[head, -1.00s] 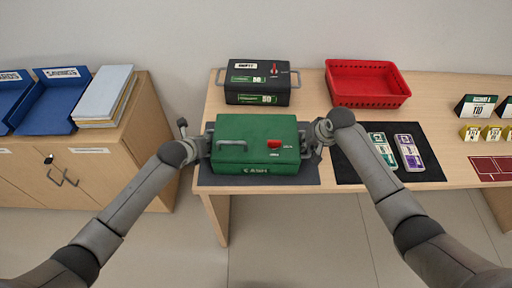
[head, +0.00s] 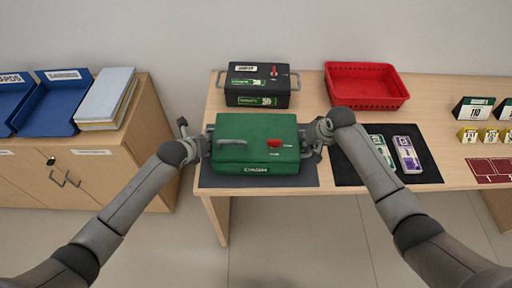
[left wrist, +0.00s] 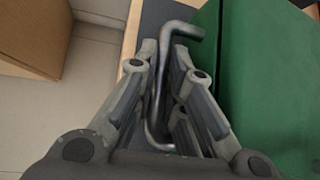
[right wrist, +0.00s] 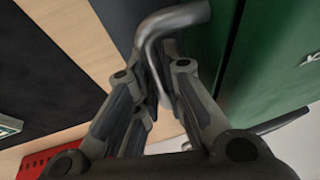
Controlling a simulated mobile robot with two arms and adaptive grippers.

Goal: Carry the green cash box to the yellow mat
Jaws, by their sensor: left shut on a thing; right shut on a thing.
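The green cash box (head: 257,145) is at the near left edge of the table, over a dark grey mat (head: 260,182). It has a grey handle and a red latch on its lid. I cannot tell whether it touches the mat. My left gripper (head: 202,147) is shut on the metal side handle (left wrist: 163,90) at its left end. My right gripper (head: 314,138) is shut on the side handle (right wrist: 170,22) at its right end. No yellow mat is in view.
A black cash box (head: 258,86) stands just behind the green one. A red basket (head: 366,85) is behind right. A black mat (head: 350,174) with banknote bundles lies to the right, with small signs (head: 475,108) beyond. A wooden cabinet (head: 110,185) with blue trays stands left, across a gap.

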